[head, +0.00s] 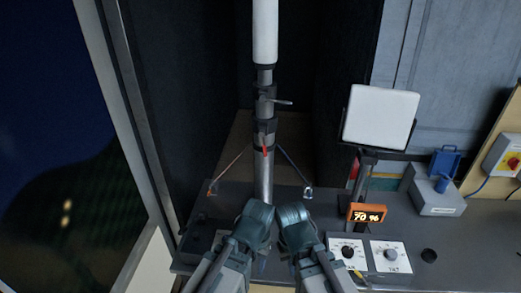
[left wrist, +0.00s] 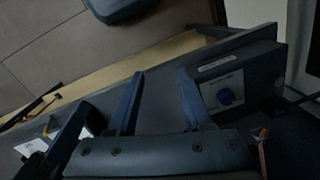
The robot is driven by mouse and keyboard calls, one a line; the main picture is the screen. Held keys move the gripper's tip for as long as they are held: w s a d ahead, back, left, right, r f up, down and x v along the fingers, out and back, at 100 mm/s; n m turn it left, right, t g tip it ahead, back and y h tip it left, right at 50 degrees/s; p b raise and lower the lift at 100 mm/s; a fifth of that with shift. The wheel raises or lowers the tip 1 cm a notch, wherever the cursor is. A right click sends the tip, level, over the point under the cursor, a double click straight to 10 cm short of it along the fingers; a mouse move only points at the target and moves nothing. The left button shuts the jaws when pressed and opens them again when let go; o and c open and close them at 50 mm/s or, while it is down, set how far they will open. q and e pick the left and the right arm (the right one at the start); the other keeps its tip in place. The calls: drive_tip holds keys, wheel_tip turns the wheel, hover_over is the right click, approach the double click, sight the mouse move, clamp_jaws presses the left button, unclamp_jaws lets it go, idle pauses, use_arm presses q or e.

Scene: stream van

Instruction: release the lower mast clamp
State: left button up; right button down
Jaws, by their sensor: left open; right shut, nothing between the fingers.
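The grey mast (head: 264,178) stands upright, with a white cylinder (head: 265,32) at its top. Two dark clamps ring it: an upper clamp (head: 266,97) with a grey lever pointing right, and the lower mast clamp (head: 262,138) with a red lever (head: 265,151) hanging down against the mast. My left gripper (head: 257,212) is just left of the mast's foot, below the lower clamp and apart from it. Its two open fingers show empty in the left wrist view (left wrist: 157,90). My right gripper (head: 292,214) is shut and empty, right of the mast. The clamps are not visible in the left wrist view.
An orange strap (head: 227,172) and a blue strap (head: 291,167) run down from the mast to the dark counter (head: 450,262). A white panel (head: 380,117), an orange display (head: 367,213) and knob boxes (head: 369,253) stand at right. A window is at left.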

use_arm(q)
drive_tip(key=w+n+h, duration=0.1)
drive_tip(key=w+h, duration=0.1)
drive_tip(key=w+d+h+b, duration=0.1)
drive_tip(key=w+h, duration=0.1)
drive_tip(key=w+d+n+h+b, duration=0.1)
drive_tip(key=w, duration=0.1)
drive_tip(key=shift+d+f+n+h, duration=0.2)
drive_tip(key=shift+n+h, duration=0.1)
drive_tip(key=shift+h, duration=0.1)
clamp_jaws()
drive_tip(key=w+a+r+n+t+h+b, duration=0.2)
drive_tip(key=w+a+r+n+t+h, duration=0.1)
drive_tip(key=w+a+r+h, duration=0.25)
drive_tip(key=w+a+r+n+t+h+b, duration=0.1)
drive_tip(key=w+a+r+n+t+h, duration=0.2)
drive_tip(key=w+r, duration=0.4)
drive_tip(key=w+a+r+n+t+h, duration=0.1)
drive_tip(key=w+a+r+t, duration=0.1)
drive_tip(key=a+r, duration=0.1)
drive_tip(key=w+a+r+n+t+h+b, duration=0.1)
drive_tip(key=w+a+r+t+h, duration=0.1)
drive_tip(key=a, duration=0.4)
drive_tip(key=shift+w+r+t, duration=0.3)
drive_tip(key=shift+w+r, duration=0.15)
drive_tip(key=shift+w, duration=0.05)
